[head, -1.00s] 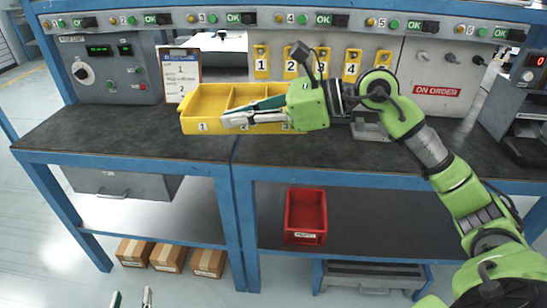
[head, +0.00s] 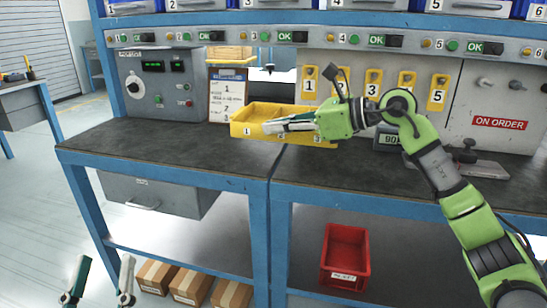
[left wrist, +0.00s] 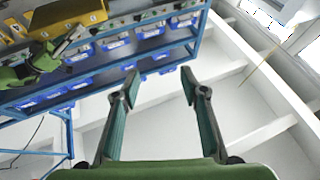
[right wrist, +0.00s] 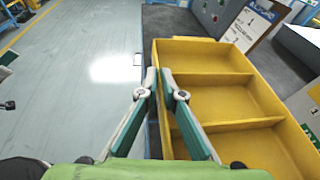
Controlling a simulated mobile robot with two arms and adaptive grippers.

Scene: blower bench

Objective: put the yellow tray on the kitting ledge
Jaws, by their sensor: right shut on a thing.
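The yellow tray (head: 238,130) has several compartments and is over the back of the dark bench top in the head view. I cannot tell whether its bottom touches the bench. My right gripper (head: 268,127) reaches across it from the right. In the right wrist view my right gripper (right wrist: 160,82) is shut on the wall of the yellow tray (right wrist: 205,48). My left gripper (head: 100,270) is open and empty at the lower left, low in front of the bench. I cannot tell for sure which surface is the kitting ledge.
A clipboard (head: 227,92) stands behind the tray, beside a grey control box (head: 160,85). A scale (head: 388,140) sits to the right. The left bench top (head: 150,145) is clear. A red bin (head: 345,255) and cardboard boxes (head: 190,285) are below. Blue bins (head: 285,4) line the upper shelf.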

